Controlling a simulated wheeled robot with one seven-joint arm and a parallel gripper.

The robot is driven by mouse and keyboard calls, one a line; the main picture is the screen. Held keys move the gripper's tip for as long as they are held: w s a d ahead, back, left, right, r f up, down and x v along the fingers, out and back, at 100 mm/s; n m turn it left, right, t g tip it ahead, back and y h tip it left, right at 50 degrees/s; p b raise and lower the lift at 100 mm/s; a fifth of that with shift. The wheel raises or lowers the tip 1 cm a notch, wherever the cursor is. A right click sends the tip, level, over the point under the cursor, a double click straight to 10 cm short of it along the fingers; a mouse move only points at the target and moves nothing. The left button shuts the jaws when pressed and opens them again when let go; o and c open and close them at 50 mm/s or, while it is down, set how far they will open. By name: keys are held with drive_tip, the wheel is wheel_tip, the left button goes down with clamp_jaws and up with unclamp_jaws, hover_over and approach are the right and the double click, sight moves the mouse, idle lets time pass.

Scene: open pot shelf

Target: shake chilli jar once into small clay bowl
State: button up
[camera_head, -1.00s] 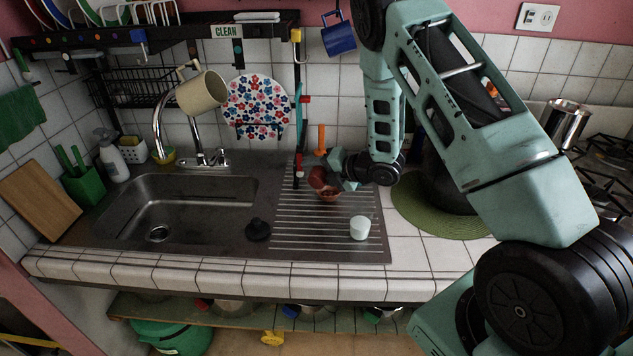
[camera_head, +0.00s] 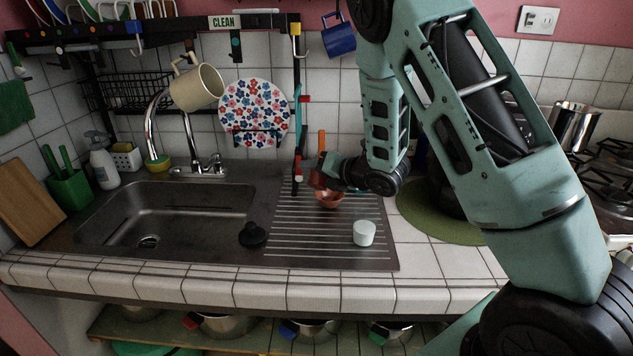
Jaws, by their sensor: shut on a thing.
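My gripper (camera_head: 330,170) is at the back of the ribbed drainboard, shut on a small reddish-brown jar (camera_head: 317,179). The jar is small in view and partly covered by my gripper, so its exact tilt is hard to tell. The small clay bowl (camera_head: 330,199), orange-brown, stands on the drainboard just below and slightly right of the jar. The jar appears above the bowl's left rim. I cannot tell whether they touch.
A white cup (camera_head: 364,233) stands at the drainboard's front right. A black plug (camera_head: 252,235) lies by the sink (camera_head: 165,215). A rack post (camera_head: 298,110) stands just left of my gripper. A green round mat (camera_head: 440,220) is to the right.

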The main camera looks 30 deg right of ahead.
drive_tip(key=shift+r+n+t+h+b, duration=0.1)
drive_tip(key=shift+n+t+h+b, duration=0.45)
drive_tip(key=shift+b, duration=1.25)
drive_tip(key=shift+r+n+t+h+b, duration=0.1)
drive_tip(key=shift+n+t+b, duration=0.25)
drive_tip(key=shift+n+b, duration=0.95)
drive_tip(key=n+t+b, duration=0.1)
drive_tip(key=b, duration=0.3)
drive_tip(key=n+t+b, duration=0.1)
drive_tip(key=n+b, duration=0.1)
drive_tip(key=b, duration=0.2)
drive_tip(key=shift+r, duration=0.35)
drive_tip(key=shift+r+n+b, duration=0.25)
drive_tip(key=shift+n+b, duration=0.2)
drive_tip(key=shift+b, duration=0.15)
drive_tip(key=shift+r, duration=0.1)
